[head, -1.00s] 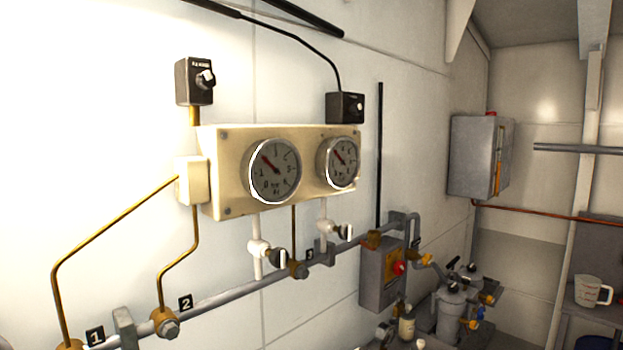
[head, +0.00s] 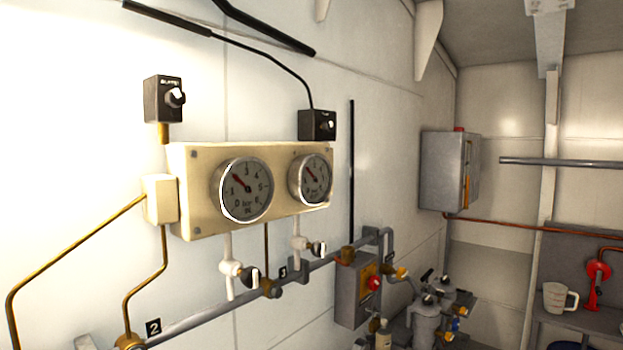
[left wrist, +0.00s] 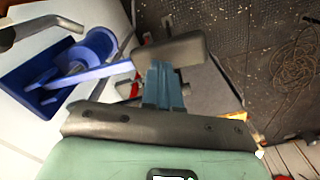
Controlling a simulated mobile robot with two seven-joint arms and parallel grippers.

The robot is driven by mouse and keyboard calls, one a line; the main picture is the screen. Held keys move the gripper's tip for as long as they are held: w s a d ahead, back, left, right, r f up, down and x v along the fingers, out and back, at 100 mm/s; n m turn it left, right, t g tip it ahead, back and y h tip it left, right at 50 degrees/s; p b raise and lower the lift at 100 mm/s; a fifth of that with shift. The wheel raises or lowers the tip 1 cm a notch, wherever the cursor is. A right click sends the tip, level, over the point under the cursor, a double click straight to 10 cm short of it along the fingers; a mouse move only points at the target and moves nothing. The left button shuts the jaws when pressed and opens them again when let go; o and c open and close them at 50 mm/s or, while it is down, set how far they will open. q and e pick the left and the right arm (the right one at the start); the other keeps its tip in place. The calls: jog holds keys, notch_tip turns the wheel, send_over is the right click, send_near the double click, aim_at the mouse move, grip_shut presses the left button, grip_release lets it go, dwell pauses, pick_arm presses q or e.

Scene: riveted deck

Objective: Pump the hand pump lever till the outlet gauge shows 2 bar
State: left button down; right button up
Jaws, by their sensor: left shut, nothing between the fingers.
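Two round dial gauges sit on a cream panel (head: 192,222) in the head view. The left gauge (head: 243,190) is marked in bar; its red needle points up and left, near the low numbers. The right gauge (head: 311,180) is smaller in view, its needle also up and left. I cannot tell which is the outlet gauge. A red fitting (head: 597,285) with a red pipe stands at the far right; I cannot tell if it is the hand pump. My left gripper (left wrist: 164,80) is shut and empty in the left wrist view. My right gripper is out of view.
A grey pipe (head: 205,312) runs along the wall below the panel. Grey filter housings (head: 425,318) stand right of a grey switch box (head: 350,295). A measuring jug (head: 558,298) is on the right shelf.

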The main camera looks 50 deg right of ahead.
pick_arm(q)
jog(key=shift+s+f+b, duration=0.15)
jog(key=shift+f+b, duration=0.85)
jog(key=shift+f, duration=0.85)
jog(key=shift+w+r+p, duration=0.2)
jog(key=shift+r+p, duration=1)
jog(key=shift+r, duration=0.75)
jog(key=shift+f, duration=0.15)
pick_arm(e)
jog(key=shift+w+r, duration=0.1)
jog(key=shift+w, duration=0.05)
pick_arm(q)
jog(key=shift+s, duration=0.15)
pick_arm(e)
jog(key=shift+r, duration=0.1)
pick_arm(q)
notch_tip(320, 180, up, 3)
jog(key=shift+r+p, duration=0.15)
jog(key=shift+p, duration=0.7)
jog(key=shift+w+r+p, duration=0.2)
jog(key=shift+r+p, duration=0.15)
jog(key=shift+r, duration=0.6)
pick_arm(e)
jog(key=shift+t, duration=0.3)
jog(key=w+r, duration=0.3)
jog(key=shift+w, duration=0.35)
